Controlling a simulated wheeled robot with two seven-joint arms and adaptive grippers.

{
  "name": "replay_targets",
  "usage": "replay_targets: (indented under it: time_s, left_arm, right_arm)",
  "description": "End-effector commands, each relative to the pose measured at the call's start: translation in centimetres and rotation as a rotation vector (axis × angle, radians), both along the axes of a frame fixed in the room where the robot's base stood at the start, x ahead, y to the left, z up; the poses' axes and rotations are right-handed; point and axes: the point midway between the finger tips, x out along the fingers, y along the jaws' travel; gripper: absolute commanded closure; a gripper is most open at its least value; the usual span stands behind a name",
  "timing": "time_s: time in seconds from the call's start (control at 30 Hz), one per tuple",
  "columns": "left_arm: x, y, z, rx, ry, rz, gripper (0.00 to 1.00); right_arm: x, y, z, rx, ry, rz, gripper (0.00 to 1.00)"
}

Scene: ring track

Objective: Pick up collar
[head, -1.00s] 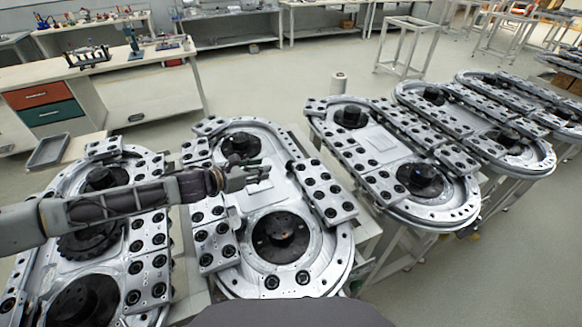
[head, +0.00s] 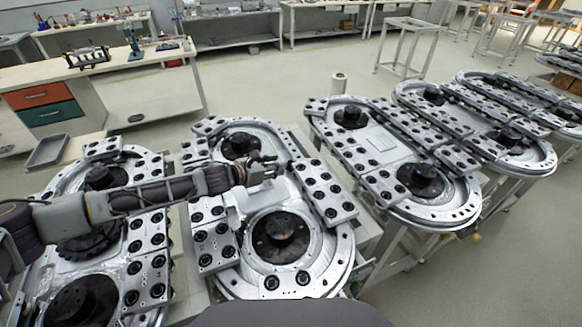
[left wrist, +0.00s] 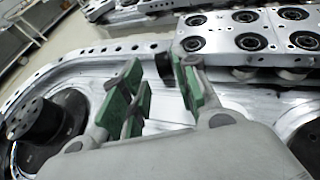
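I cannot pick out a separate collar with certainty in either view. My left gripper (head: 270,167) is above the middle of the second ring track (head: 339,262), between its two black hubs. In the left wrist view, its green-padded fingers (left wrist: 158,92) are apart, with bare metal track visible between them and nothing clearly held. A black hub (left wrist: 42,120) stands left of the fingers there, and a plate with black round fittings (left wrist: 245,35) lies beyond them at upper right. My right gripper is not in view.
Another ring track (head: 462,215) stands to the right, with more beyond it. A grey tray (head: 48,152) lies at the left. A workbench (head: 100,95) is at the back left, with open floor between.

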Motion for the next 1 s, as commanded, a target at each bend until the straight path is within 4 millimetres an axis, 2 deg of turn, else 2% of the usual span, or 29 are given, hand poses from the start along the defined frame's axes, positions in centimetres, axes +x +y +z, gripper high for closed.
replay_targets:
  time_s: [0.2, 0.77, 1.0]
  left_arm:
    - [0.8, -0.9, -0.5, 0.000, 0.000, 0.000, 0.70]
    - [1.1, -1.3, -0.7, 0.000, 0.000, 0.000, 0.70]
    - [2.0, -2.4, -1.4, -0.002, 0.002, 0.000, 0.70]
  right_arm:
    - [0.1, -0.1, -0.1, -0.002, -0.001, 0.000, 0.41]
    - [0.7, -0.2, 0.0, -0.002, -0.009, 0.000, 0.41]
    - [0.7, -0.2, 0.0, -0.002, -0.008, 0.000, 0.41]
